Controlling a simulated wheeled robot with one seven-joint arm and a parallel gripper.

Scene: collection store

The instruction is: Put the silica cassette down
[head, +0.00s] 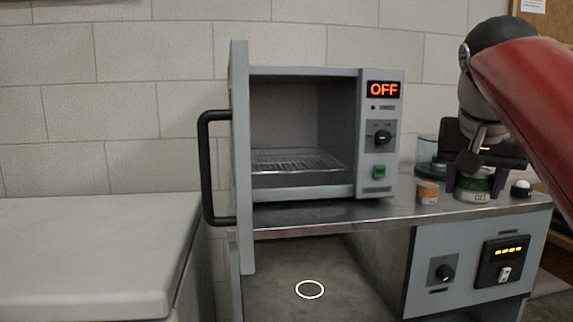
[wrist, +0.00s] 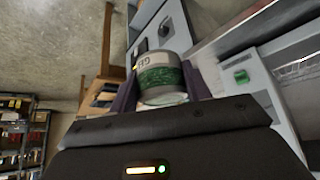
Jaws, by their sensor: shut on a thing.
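The silica cassette is a short round canister with green contents and a pale band reading GEL (head: 480,197). It is at the right end of the steel counter in the head view, and larger in the wrist view (wrist: 160,78). My gripper (head: 474,184) is shut on it, with a dark purple finger on either side; the fingers also show in the wrist view (wrist: 160,90). The cassette looks upright in the head view. Whether its base touches the counter or hangs just above it I cannot tell. My wrist hides its upper part.
An oven (head: 308,130) with its door (head: 240,160) swung open shows OFF; a wire rack is inside. An orange-banded jar (head: 427,192), a clear container (head: 428,160) and a white-domed button (head: 521,188) stand near the cassette. A white ring (head: 310,290) marks the open bay below.

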